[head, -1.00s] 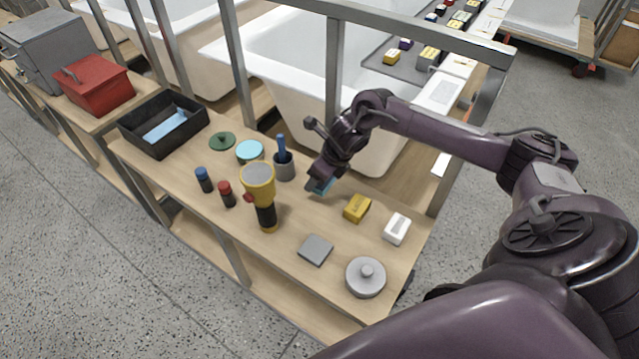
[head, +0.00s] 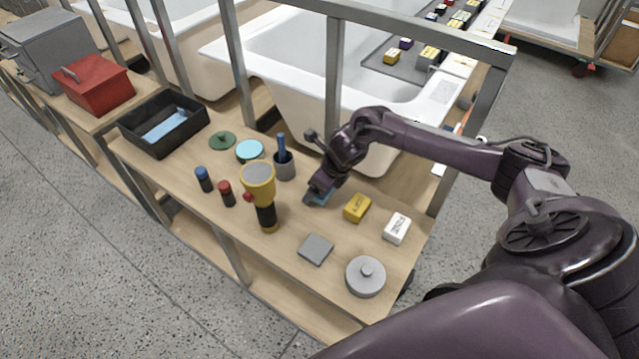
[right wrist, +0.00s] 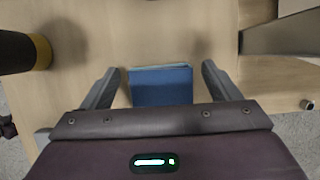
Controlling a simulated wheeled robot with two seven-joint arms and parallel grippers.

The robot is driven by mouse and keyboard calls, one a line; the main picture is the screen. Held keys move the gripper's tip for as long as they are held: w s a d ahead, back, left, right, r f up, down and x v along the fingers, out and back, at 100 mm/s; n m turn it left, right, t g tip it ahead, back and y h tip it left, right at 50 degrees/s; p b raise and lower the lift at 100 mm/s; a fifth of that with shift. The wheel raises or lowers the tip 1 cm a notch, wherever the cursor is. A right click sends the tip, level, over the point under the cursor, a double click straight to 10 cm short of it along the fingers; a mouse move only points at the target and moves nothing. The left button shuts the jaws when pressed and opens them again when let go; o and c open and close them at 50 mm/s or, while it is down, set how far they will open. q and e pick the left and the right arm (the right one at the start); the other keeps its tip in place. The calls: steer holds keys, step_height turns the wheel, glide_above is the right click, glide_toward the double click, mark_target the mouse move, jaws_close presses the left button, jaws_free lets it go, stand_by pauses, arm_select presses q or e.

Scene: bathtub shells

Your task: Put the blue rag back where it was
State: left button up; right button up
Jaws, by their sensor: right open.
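The blue rag (head: 322,196) is a small folded dark-blue pad on the wooden bench, right of the grey cup and left of the yellow block. In the head view my right gripper (head: 318,192) is low over it and partly hides it. In the right wrist view the rag (right wrist: 160,86) lies between the two spread fingers of my right gripper (right wrist: 160,72), with a gap on each side. The gripper is open and does not grip it. Any small height between rag and bench is hard to tell. My left gripper is not in view.
On the bench (head: 285,228) stand a grey cup (head: 284,167) with a blue-handled tool, a yellow flashlight (head: 259,185), a yellow block (head: 357,208), a white box (head: 397,228), a grey pad (head: 316,249) and a round grey lid (head: 366,277). A black bin (head: 190,128) holds something light blue. A metal rail post (head: 333,75) rises behind.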

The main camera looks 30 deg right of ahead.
steer(key=shift+r, duration=0.1)
steer(key=v, duration=1.2)
